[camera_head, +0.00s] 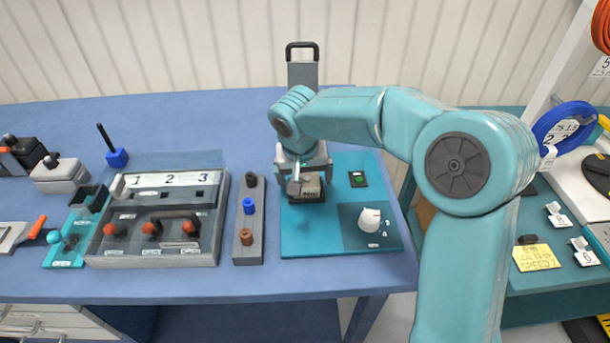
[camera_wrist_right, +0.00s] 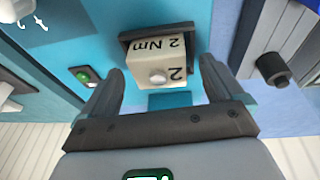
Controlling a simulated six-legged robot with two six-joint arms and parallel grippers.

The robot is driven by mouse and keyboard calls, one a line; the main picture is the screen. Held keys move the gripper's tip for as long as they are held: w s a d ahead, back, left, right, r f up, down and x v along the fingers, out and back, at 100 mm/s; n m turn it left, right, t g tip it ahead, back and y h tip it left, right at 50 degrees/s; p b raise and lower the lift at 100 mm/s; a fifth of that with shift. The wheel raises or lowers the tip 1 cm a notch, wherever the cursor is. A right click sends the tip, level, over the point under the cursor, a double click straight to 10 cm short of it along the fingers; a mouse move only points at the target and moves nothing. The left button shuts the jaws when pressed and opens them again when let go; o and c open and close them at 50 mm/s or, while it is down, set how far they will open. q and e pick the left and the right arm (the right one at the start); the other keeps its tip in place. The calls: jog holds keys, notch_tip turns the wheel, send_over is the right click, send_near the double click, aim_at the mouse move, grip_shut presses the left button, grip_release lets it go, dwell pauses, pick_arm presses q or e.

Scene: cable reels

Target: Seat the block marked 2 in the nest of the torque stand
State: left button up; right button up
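The light block marked 2 and "2 Nm" (camera_wrist_right: 160,62) is at the dark nest (camera_wrist_right: 128,38) of the torque stand. In the head view the block (camera_head: 311,188) shows below my right gripper (camera_head: 303,178), with the nest's dark rim (camera_head: 308,199) around its foot. The stand's teal plate (camera_head: 300,240) lies on the blue table. In the right wrist view my right gripper (camera_wrist_right: 160,68) is open, one finger each side of the block, with gaps showing. I cannot tell how deep the block sits. My left gripper is not in view.
The plate carries a green button (camera_head: 358,179) and a white knob (camera_head: 370,219). Left of it stand a grey strip with coloured pegs (camera_head: 248,220) and a box marked 1 2 3 (camera_head: 160,240). A black-handled grey piece (camera_head: 302,70) stands behind. A blue reel (camera_head: 565,128) is at right.

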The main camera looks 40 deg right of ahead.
jog(key=p+v, duration=0.1)
jog(key=v, duration=1.5)
jog(key=shift+r, duration=0.15)
jog(key=shift+s, duration=0.15)
